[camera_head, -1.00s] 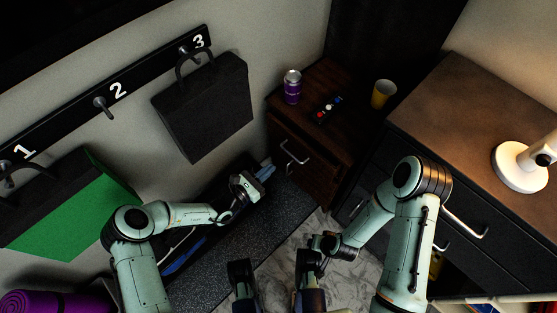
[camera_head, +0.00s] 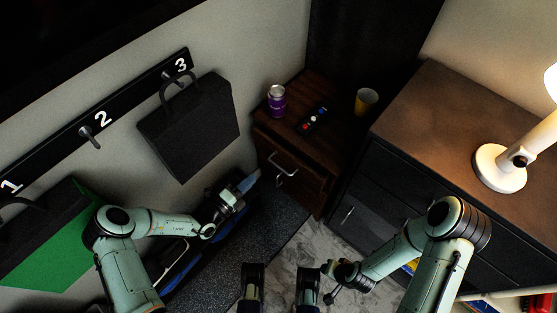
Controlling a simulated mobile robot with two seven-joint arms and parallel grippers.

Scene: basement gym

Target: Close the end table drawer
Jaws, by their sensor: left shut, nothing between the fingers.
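The dark wooden end table (camera_head: 336,92) stands in the corner in the camera_head view. Its drawer (camera_head: 303,176) has a curved metal handle (camera_head: 283,160) and faces me. The front is dark, and I cannot tell exactly how far the drawer stands out. My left gripper (camera_head: 249,181) is shut and empty, low to the left of the drawer front and apart from it. My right gripper (camera_head: 333,269) is low in front of the end table, small and dark; its fingers are not clear.
A purple can (camera_head: 277,101), a small dark item with coloured buttons (camera_head: 313,119) and a yellow cup (camera_head: 366,101) stand on the end table. A dark dresser (camera_head: 440,130) with a white lamp (camera_head: 499,169) is at right. A black bag (camera_head: 190,130) hangs at left. Marble floor (camera_head: 320,244) shows between.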

